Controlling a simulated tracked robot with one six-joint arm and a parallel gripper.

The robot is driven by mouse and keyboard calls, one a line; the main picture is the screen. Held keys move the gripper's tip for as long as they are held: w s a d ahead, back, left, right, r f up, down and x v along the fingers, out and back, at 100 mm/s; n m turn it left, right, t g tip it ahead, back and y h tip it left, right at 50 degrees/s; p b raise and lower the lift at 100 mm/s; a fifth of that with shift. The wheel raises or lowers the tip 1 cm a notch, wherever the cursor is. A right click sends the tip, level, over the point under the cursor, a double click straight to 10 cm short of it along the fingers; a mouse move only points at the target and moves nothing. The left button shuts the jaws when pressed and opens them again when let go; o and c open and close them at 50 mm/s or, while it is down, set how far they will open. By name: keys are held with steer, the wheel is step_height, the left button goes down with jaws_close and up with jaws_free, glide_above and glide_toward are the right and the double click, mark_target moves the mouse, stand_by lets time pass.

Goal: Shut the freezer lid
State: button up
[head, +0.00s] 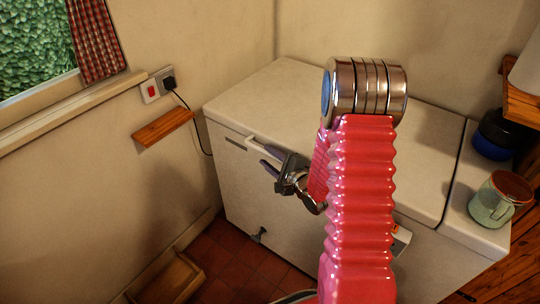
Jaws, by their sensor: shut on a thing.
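The white chest freezer (240,190) stands against the back wall. Its lid (265,95) lies flat or nearly flat over the body; I see no clear gap, but my arm hides part of the front edge. A pale handle (258,144) sits at the lid's front edge, left of my arm. My gripper (270,160) is at this handle with its jaws shut on it. The gripper partly covers the handle's right end.
A green mug (492,207) and a dark blue round container (493,138) stand on the freezer's right-hand top. A small wooden shelf (163,128) and a socket with a plug (158,85) are on the left wall. A wooden box (165,280) lies on the floor at front left.

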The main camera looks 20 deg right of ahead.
steer(key=shift+o, duration=0.9)
steer(key=shift+a+f, duration=0.1)
steer(key=shift+f, duration=0.05)
steer(key=shift+r, duration=0.2)
